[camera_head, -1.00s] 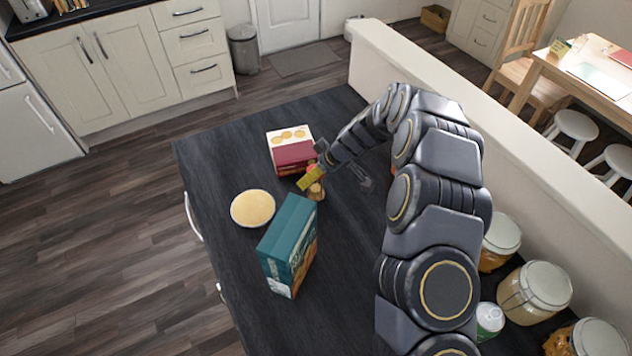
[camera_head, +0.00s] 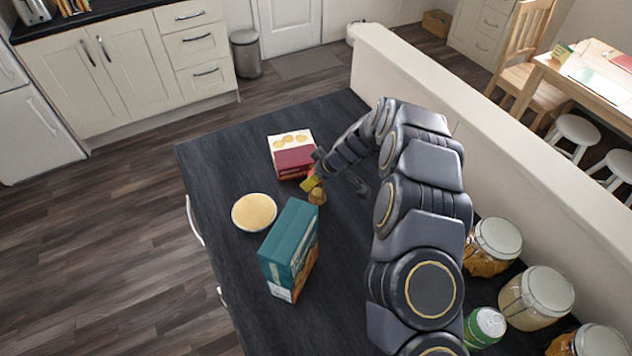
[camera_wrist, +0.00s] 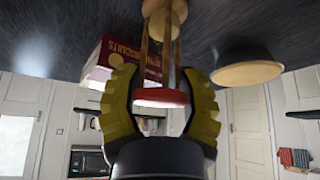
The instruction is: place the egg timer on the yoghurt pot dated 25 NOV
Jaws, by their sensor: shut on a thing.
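The egg timer, with wooden posts and a red end (camera_wrist: 162,97), is between the yellow fingers of my gripper (camera_wrist: 160,78) in the wrist view. My gripper is shut on it. A round wooden end shows at the top of that view. In the head view my gripper (camera_head: 312,183) is above the dark worktop, with the timer's wooden end (camera_head: 317,196) just below it. I cannot tell if that end touches the worktop. No yoghurt pot or 25 NOV date can be made out; my arm hides part of the worktop.
A red and cream biscuit box (camera_head: 293,158) stands just behind my gripper. A pie (camera_head: 254,211) is to its left and a teal box (camera_head: 287,250) in front. Jars (camera_head: 535,297) and a green can (camera_head: 485,326) stand at right, beside the low wall (camera_head: 480,150).

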